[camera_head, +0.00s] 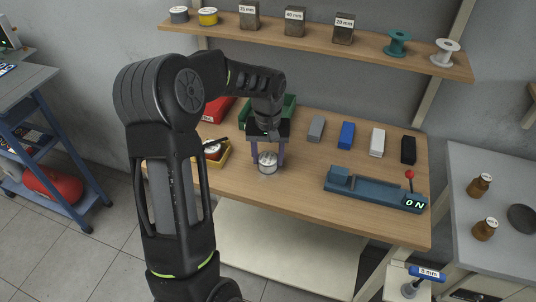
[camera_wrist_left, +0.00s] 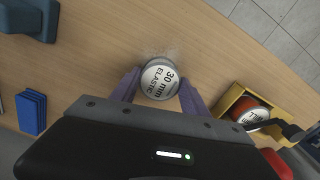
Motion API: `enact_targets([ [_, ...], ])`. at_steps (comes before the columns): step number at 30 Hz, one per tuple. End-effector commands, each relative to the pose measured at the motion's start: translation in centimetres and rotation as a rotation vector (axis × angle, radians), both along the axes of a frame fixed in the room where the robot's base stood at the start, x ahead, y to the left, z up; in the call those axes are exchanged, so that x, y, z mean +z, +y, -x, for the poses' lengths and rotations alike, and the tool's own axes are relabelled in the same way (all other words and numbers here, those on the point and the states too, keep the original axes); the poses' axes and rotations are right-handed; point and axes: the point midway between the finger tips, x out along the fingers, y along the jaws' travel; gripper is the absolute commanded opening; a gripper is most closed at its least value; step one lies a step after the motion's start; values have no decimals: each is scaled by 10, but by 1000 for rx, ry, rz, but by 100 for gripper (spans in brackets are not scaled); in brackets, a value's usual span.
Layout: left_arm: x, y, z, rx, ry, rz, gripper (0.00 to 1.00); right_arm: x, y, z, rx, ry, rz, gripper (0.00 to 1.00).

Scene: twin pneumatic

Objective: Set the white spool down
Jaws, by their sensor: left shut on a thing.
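A round white spool (camera_head: 267,163) is between the purple fingers of my left gripper (camera_head: 266,155), over the front middle of the wooden bench (camera_head: 295,198). In the left wrist view its pale round face (camera_wrist_left: 160,78) reads "30 mm ELASTIC". The left gripper (camera_wrist_left: 160,92) is shut on it, one finger on each side. The spool is close to the bench top; I cannot tell whether it touches. My right gripper is in neither view.
A yellow bin (camera_head: 222,158) stands left of the spool, with red (camera_head: 217,110) and green (camera_head: 288,110) bins behind. A blue fixture (camera_head: 370,192) showing "ON" lies right. Grey, blue, white and black blocks line the back. Another white spool (camera_head: 445,52) is on the shelf.

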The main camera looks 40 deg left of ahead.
Motion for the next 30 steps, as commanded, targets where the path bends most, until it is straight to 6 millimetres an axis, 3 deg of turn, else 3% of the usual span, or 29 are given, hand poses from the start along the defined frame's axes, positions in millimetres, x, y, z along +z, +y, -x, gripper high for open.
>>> enact_targets([
  [10, -4, 0, 0, -1, -1, -1, 7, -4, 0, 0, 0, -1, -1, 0],
  [11, -3, 0, 0, -1, 0, 0, 55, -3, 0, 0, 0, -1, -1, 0],
  [18, -3, 0, 0, -1, 0, 0, 74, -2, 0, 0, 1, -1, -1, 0],
  [30, 4, 0, 0, 0, -1, -1, 75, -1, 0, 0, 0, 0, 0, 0],
])
